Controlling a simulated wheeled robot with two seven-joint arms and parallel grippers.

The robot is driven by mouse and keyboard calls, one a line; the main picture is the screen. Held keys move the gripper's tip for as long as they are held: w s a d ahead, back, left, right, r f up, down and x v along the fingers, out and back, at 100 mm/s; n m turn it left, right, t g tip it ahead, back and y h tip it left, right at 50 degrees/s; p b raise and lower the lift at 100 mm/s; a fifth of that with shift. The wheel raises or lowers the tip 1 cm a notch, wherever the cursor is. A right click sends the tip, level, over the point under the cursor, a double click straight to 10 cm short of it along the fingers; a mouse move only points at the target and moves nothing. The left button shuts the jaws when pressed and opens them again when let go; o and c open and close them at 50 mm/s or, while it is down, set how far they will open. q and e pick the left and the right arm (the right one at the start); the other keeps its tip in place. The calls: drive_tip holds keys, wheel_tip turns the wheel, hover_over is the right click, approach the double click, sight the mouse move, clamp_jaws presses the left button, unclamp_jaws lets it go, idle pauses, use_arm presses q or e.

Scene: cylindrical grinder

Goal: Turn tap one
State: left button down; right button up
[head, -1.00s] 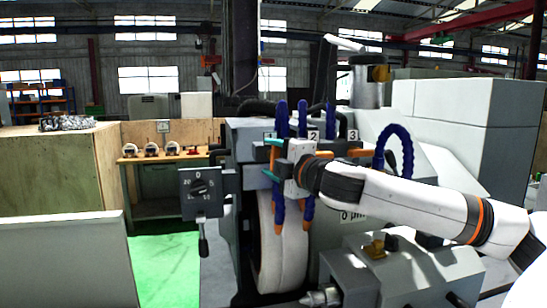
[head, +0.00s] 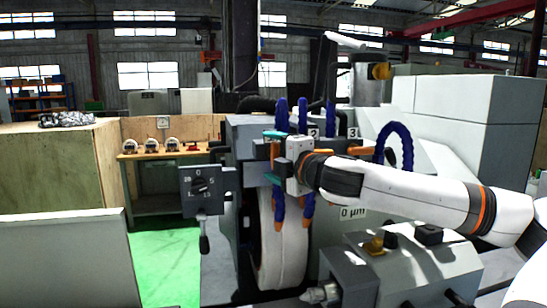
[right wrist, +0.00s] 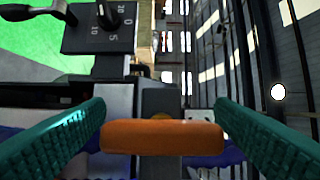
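Tap one has an orange bar handle (right wrist: 162,137), which lies crosswise between the teal fingers of my right gripper (right wrist: 160,108) in the right wrist view. The fingers are apart, one near each end of the handle; I cannot tell whether they touch it. In the head view my right gripper (head: 276,152) is at the leftmost tap on top of the grinder, and it partly hides that tap. Labels 2 and 3 show to its right, with the orange handle of tap three (head: 360,151) below label 3. My left gripper is out of view.
Blue coolant hoses (head: 303,115) with orange nozzles rise and hang close around my right gripper, over the pale grinding wheel (head: 282,250). A dial box with a lever (head: 201,190) stands to the left. Green floor (head: 165,265) is clear at lower left.

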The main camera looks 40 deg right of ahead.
drive_tip(key=s+a+b, duration=0.1)
drive_tip(key=s+b, duration=0.5)
drive_tip(key=s, duration=0.6)
drive_tip(key=shift+a, duration=0.15)
idle(0.7)
